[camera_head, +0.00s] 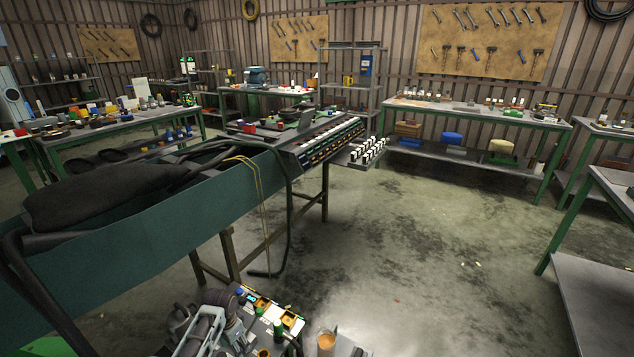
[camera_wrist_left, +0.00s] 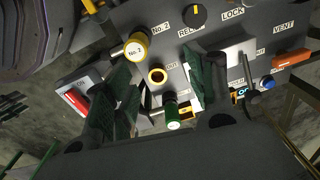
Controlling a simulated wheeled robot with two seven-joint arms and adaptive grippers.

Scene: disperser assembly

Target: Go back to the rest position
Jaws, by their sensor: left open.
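In the left wrist view my left gripper (camera_wrist_left: 155,68) is open, with its green ribbed fingers spread over a dark control panel (camera_wrist_left: 215,50). Nothing is held between the fingers. A yellow-ringed socket (camera_wrist_left: 157,76) shows in the gap, and a green and white knob (camera_wrist_left: 172,112) is below it. My right gripper is not in view.
The panel carries a black dial (camera_wrist_left: 195,15), an orange block (camera_wrist_left: 292,60) and a blue button (camera_wrist_left: 268,82). A red switch (camera_wrist_left: 77,100) is at left. A long green trough (camera_head: 150,235) crosses the left. Workbenches (camera_head: 480,112) line the back. The central floor (camera_head: 420,260) is clear.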

